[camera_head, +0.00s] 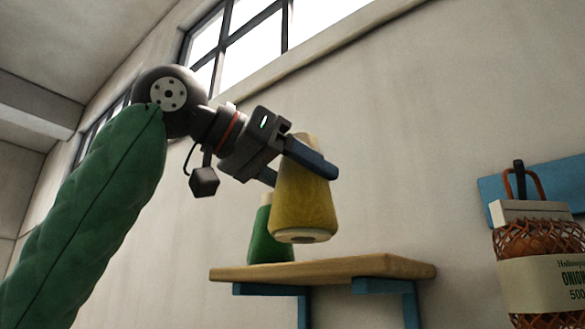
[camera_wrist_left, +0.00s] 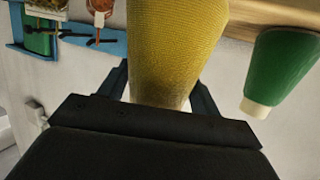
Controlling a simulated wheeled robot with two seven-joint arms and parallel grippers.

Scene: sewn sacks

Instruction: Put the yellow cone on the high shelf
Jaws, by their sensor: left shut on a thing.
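The yellow cone (camera_head: 303,198) is held upright between the blue-tipped fingers of my left gripper (camera_head: 300,165). Its base is above the wooden shelf (camera_head: 335,268) in the head view, with a visible gap or near it; exact distance is hard to tell. The left gripper is shut on the cone's upper part. In the left wrist view, the yellow cone (camera_wrist_left: 178,45) fills the middle between the two fingers (camera_wrist_left: 160,90). The shelf board (camera_wrist_left: 275,12) shows at the top right there. My right gripper is not in view.
A green cone (camera_head: 266,238) stands on the shelf, behind and left of the yellow one; it also shows in the left wrist view (camera_wrist_left: 283,65). A netted onion sack (camera_head: 540,245) hangs from a blue wall rail (camera_head: 490,190) at right. The shelf's right part looks bare.

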